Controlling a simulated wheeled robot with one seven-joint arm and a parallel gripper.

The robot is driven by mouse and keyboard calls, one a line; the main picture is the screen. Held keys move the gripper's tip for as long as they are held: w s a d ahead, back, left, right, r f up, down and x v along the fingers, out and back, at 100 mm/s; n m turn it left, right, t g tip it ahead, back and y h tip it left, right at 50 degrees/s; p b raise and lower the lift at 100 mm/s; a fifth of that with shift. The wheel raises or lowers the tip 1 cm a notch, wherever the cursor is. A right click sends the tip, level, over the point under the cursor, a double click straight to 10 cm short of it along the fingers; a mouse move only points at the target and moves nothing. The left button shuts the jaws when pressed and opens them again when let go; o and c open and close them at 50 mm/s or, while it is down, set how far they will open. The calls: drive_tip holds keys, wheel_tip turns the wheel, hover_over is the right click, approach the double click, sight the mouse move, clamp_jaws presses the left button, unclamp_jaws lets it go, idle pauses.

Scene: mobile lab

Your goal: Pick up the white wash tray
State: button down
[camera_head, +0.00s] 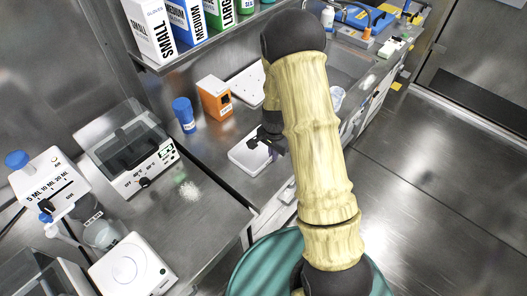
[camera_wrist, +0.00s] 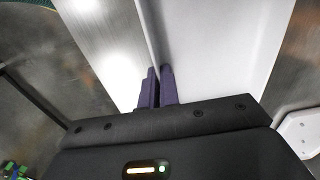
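The white wash tray (camera_head: 245,159) lies on the steel bench in the head view, just below and left of my gripper (camera_head: 262,143). Its white inside (camera_wrist: 222,45) fills the upper right of the wrist view. In the wrist view the two purple fingertips of my gripper (camera_wrist: 160,82) are close together at the tray's edge, with the thin wall running in between them. My gripper looks shut on this wall. The tray seems flat on the bench. My arm and wrist hide its right side in the head view.
An orange box (camera_head: 214,98) and a blue-capped bottle (camera_head: 184,115) stand behind the tray. A flat white holed plate (camera_head: 246,86) lies farther back. Glove boxes (camera_head: 152,30) line the shelf above. The floor at right is clear.

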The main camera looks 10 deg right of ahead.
drive_tip(key=shift+r, duration=0.15)
wheel_tip(320, 180, up, 10)
idle(0.3)
idle(0.7)
wheel_tip(320, 180, up, 10)
drive_tip(key=p, duration=0.9)
drive_tip(key=shift+f, duration=0.2)
